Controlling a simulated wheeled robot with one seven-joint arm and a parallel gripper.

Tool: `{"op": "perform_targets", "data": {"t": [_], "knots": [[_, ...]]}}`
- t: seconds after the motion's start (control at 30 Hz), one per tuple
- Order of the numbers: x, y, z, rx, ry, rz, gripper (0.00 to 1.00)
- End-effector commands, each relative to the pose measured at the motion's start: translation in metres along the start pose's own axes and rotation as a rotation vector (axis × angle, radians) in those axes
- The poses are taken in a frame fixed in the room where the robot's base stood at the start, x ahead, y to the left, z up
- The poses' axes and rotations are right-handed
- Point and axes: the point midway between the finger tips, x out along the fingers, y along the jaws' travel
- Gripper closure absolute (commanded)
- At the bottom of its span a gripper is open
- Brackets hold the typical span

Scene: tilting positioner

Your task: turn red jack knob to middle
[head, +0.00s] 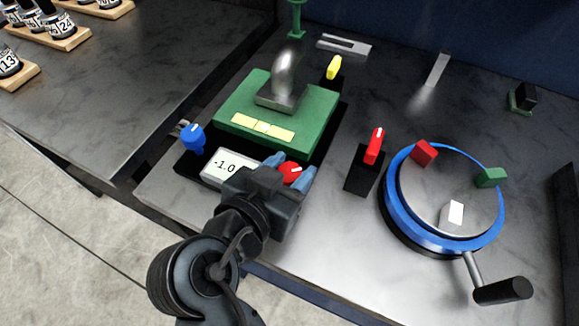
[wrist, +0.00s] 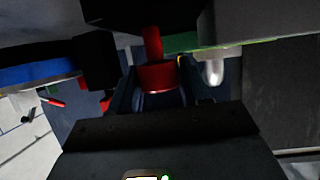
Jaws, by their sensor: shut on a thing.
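The red jack knob (head: 290,173) is on the front side of the green tilting platform (head: 235,100), right of a display (head: 228,165) that reads -1.0. A white mark shows on the knob's face, toward its upper right. My gripper (head: 291,168) reaches it from the front, with one blue finger on each side, shut on it. In the wrist view the red knob (wrist: 157,76) sits between the fingers, its red stem running up toward the black base. The fingers hide part of the knob's sides.
A blue knob (head: 193,137) is at the platform's left corner and a yellow knob (head: 333,68) behind it. To the right are a red lever (head: 375,146) on a black block and a blue-rimmed turntable (head: 392,212) with a crank (head: 500,290). Bare table lies in front of the red lever.

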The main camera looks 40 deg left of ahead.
Motion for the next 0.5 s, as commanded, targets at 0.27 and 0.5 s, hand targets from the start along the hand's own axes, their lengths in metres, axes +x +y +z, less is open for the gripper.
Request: {"op": "perform_targets", "data": {"t": [0.27,0.5], "knots": [[-0.0012,0.0029,-0.0027,-0.094,-0.002,-0.232,0.84],[-0.0017,0.0019,-0.004,-0.169,-0.002,-0.413,0.84]]}}
